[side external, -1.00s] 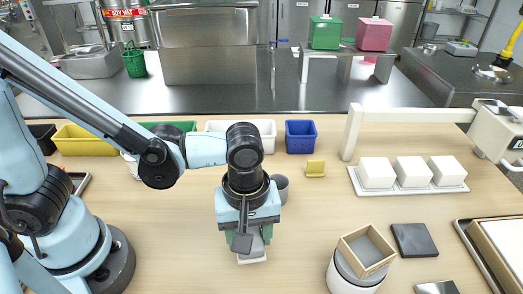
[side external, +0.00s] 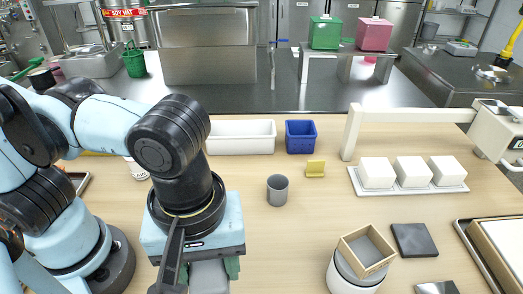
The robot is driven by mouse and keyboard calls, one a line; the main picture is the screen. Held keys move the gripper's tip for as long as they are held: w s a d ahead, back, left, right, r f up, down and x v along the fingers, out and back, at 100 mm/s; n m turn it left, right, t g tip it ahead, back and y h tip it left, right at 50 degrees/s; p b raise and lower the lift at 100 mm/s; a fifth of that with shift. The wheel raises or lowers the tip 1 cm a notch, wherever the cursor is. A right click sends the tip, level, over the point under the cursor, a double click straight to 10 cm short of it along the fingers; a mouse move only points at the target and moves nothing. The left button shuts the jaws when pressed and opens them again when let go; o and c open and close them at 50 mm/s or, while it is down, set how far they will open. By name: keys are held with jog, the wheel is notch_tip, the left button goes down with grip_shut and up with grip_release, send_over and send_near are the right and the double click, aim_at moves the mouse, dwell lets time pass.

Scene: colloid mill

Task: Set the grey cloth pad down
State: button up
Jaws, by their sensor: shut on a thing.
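My gripper (side external: 208,272) is at the bottom edge of the side external view, left of the middle and close to the camera. It points down. A light grey piece, which looks like the grey cloth pad (side external: 209,278), shows between its green-edged fingers, and the gripper is shut on it. The lower part of the pad and the fingertips are cut off by the picture's edge. I cannot tell whether the pad touches the table.
A grey cup (side external: 277,190) stands mid-table. A square wooden frame (side external: 367,251) sits on a white round container (side external: 352,282) to the right. Beyond are a dark square plate (side external: 414,240), white blocks on a tray (side external: 452,188), a blue bin (side external: 301,137) and a white bin (side external: 240,137).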

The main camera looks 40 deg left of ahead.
notch_tip(320, 180, up, 2)
jog(key=shift+r, duration=0.2)
jog(key=w+d+r, duration=0.2)
jog(key=w, duration=0.3)
jog(key=m, duration=0.2)
send_over(332, 212)
notch_tip(332, 212, down, 6)
jog(key=f, duration=0.1)
notch_tip(332, 212, down, 10)
jog(key=shift+f, duration=0.2)
jog(key=shift+f, duration=0.1)
jog(key=o, duration=1)
